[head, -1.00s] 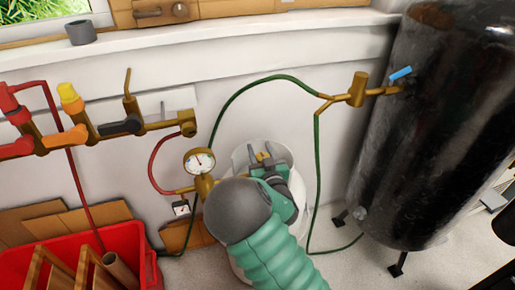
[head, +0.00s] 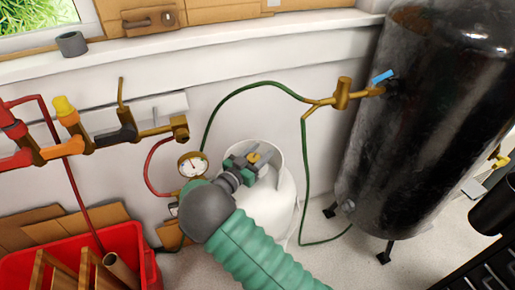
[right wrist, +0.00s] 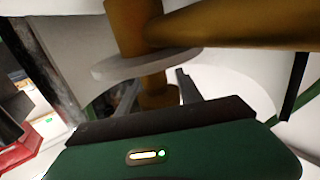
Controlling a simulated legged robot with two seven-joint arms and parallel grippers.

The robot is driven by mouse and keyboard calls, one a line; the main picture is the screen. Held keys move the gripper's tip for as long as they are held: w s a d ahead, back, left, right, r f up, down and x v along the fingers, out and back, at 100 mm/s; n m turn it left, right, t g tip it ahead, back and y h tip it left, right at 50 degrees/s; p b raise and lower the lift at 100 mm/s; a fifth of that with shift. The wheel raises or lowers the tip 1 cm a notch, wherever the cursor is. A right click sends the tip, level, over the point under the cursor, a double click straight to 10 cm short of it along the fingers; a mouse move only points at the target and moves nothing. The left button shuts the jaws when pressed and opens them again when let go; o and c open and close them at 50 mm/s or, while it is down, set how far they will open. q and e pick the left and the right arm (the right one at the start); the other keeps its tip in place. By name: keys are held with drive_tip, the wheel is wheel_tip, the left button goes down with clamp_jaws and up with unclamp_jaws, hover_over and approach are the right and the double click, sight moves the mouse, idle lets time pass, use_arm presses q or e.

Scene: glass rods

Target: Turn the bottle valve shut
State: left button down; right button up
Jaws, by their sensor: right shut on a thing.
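The white gas bottle (head: 282,205) stands on the floor by the wall, partly hidden by my right arm. Its brass valve (head: 254,158) shows at the top, inside the white collar. My right gripper (head: 250,160) is at the valve, with its green body beside the collar. In the right wrist view, a brass stem (right wrist: 158,92) stands between the two dark fingers of the right gripper (right wrist: 158,92), under a pale grey disc (right wrist: 145,62). The gripper is shut on the valve; exact finger contact is hard to see. My left gripper is not in view.
A pressure gauge (head: 192,165) and hoses are left of the bottle. A large black tank (head: 420,130) stands at the right. A red crate (head: 140,262) with wooden pieces is at the lower left. Pipes with valves run along the wall.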

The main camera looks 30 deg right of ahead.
drive_tip(key=shift+s+d+r+m+g+h, duration=0.1)
drive_tip(key=shift+m+g+h, duration=0.05)
drive_tip(key=shift+m+g, duration=0.4)
drive_tip(key=shift+s+a+r+m+g+h, duration=0.15)
drive_tip(key=shift+m+g, duration=0.25)
drive_tip(key=shift+g, duration=0.4)
drive_tip(key=shift+d+m+g+h, duration=0.2)
drive_tip(key=shift+m+g, duration=0.25)
drive_tip(key=shift+g, duration=0.2)
drive_tip(key=o, duration=1.1)
drive_tip(key=shift+o, duration=1.5)
drive_tip(key=shift+f, duration=0.1)
